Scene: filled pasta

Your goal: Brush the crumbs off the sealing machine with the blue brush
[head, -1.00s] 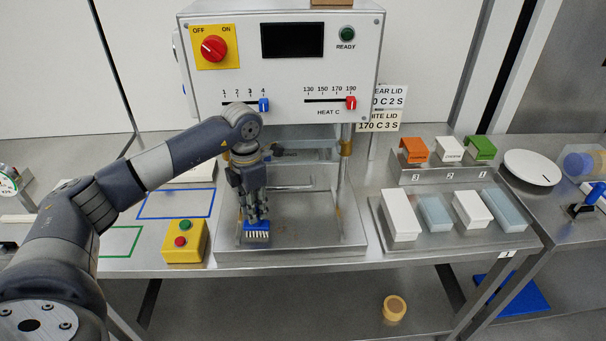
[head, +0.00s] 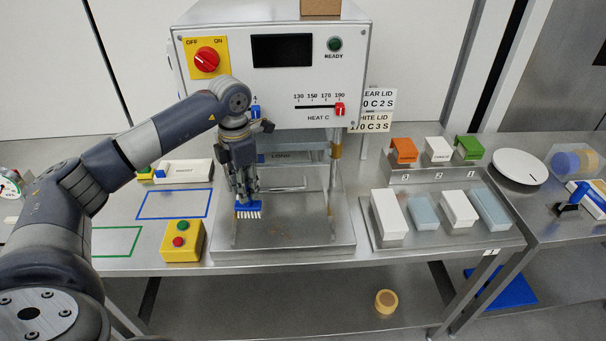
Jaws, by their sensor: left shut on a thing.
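The sealing machine (head: 360,60) stands at the middle of the bench, with a flat metal base plate (head: 300,242) below its front panel. My left gripper (head: 246,196) is shut on the blue brush (head: 248,206), over the left part of the base plate. The brush's white bristles point down, at or just above the plate; I cannot tell if they touch. Faint brownish specks, perhaps crumbs, show on the plate right of and in front of the brush. My left arm hides part of the machine's left side. My right gripper is out of view.
A yellow box with green and red buttons (head: 181,242) stands left of the base plate. Blue and green outlined areas lie further left. A tray (head: 440,239) with white and blue-grey boxes is on the right. Machine posts (head: 334,185) stand close to the gripper.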

